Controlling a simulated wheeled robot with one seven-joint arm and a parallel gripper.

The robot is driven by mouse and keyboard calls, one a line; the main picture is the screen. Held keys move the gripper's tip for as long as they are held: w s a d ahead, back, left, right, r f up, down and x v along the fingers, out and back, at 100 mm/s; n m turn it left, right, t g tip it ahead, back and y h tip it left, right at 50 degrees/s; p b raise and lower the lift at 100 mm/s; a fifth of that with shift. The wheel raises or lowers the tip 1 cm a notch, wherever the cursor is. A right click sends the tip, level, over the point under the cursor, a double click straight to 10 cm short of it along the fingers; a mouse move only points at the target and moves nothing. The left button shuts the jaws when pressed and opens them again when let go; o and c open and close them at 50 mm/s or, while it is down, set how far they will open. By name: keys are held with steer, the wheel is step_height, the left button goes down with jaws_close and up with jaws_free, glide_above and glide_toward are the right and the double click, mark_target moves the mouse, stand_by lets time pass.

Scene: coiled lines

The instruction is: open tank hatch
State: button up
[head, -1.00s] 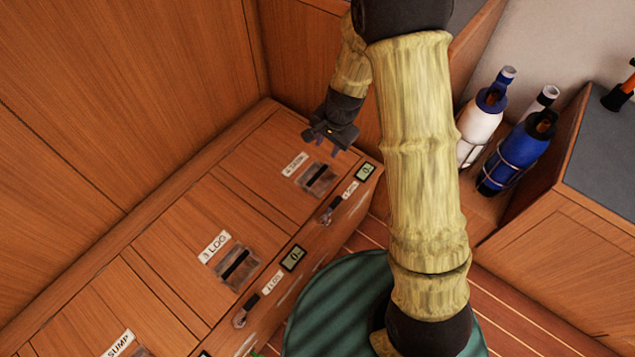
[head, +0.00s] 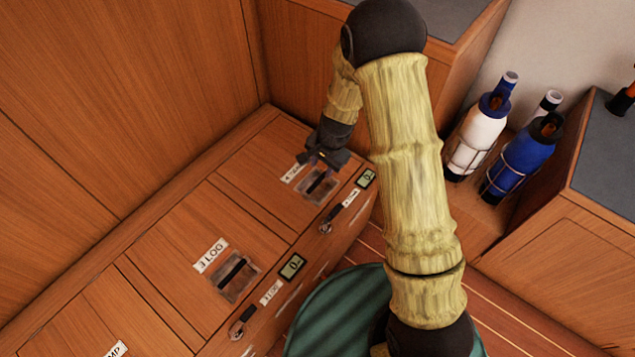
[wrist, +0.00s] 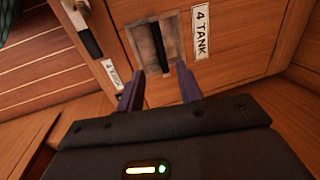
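The tank hatch (head: 262,150) is a wooden panel at the far end of the row, lying shut. Its recessed metal pull with a dark slot (wrist: 160,48) shows in the wrist view beside the label "4 TANK" (wrist: 201,32). My gripper (wrist: 158,82) is open, its two purple fingers apart and empty, pointing at the near edge of the pull. In the head view my gripper (head: 318,163) hangs over that pull, partly covering the label. I cannot tell whether the fingertips touch the panel.
The "3 LOG" hatch (head: 180,265) lies shut nearer along the bench. Latches (head: 330,218) and small displays (head: 292,267) line the bench front. White (head: 475,135) and blue (head: 522,160) bottles stand in a rack at right. A tall wooden wall (head: 120,100) rises behind the bench.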

mark_target(316, 183)
steer(key=f+b, duration=0.1)
steer(key=f, duration=0.2)
steer(key=a+f+b, duration=0.1)
steer(key=f, duration=0.2)
steer(key=w+f+b, duration=0.1)
steer(key=f, duration=0.2)
steer(key=shift+w+a+f, duration=0.1)
steer(key=shift+a, duration=0.1)
steer(key=shift+c, duration=0.5)
jaws_close()
